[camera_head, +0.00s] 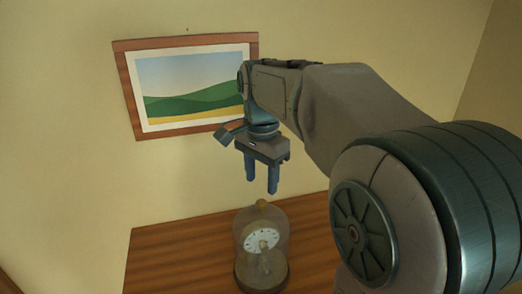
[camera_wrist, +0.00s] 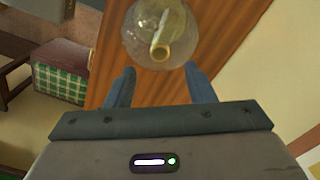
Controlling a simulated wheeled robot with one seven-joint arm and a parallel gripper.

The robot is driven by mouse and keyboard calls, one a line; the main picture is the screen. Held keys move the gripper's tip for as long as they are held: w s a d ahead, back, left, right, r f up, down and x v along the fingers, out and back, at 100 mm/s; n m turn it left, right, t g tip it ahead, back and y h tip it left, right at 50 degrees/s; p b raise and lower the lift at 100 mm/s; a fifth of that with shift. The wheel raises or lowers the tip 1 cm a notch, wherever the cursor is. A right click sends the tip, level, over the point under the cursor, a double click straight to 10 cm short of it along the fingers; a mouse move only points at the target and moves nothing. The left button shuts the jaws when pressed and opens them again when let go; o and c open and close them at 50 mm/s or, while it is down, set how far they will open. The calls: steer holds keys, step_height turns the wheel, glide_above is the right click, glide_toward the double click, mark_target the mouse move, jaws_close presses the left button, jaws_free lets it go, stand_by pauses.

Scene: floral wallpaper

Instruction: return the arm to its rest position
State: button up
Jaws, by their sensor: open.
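My gripper (camera_head: 261,184) hangs from my bent arm and points down, with its two blue fingers apart and nothing between them. It is above a clock under a clear glass dome (camera_head: 262,250), which stands on a brown wooden surface (camera_head: 165,255). The dome has a small knob on top and a white dial inside. In the wrist view, my open gripper (camera_wrist: 160,88) shows its fingers to either side, and the glass dome (camera_wrist: 140,35) lies beyond the fingertips. The gripper appears apart from the dome.
A framed landscape picture (camera_head: 190,85) hangs on the yellowish wall behind my gripper. In the wrist view, a green plaid-sided item with a reddish top (camera_wrist: 60,82) and dark wooden furniture (camera_wrist: 15,75) are at the left, past the surface's edge. The wooden surface left of the dome is clear.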

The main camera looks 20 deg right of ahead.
step_height(320, 180, up, 8)
steer(key=f, duration=0.1)
steer(key=s+f+n+t, duration=0.3)
steer(key=s+f+n, duration=0.9)
steer(key=f, duration=0.5)
steer(key=shift+s+f, duration=0.25)
steer(key=shift+s, duration=0.75)
stand_by(0.3)
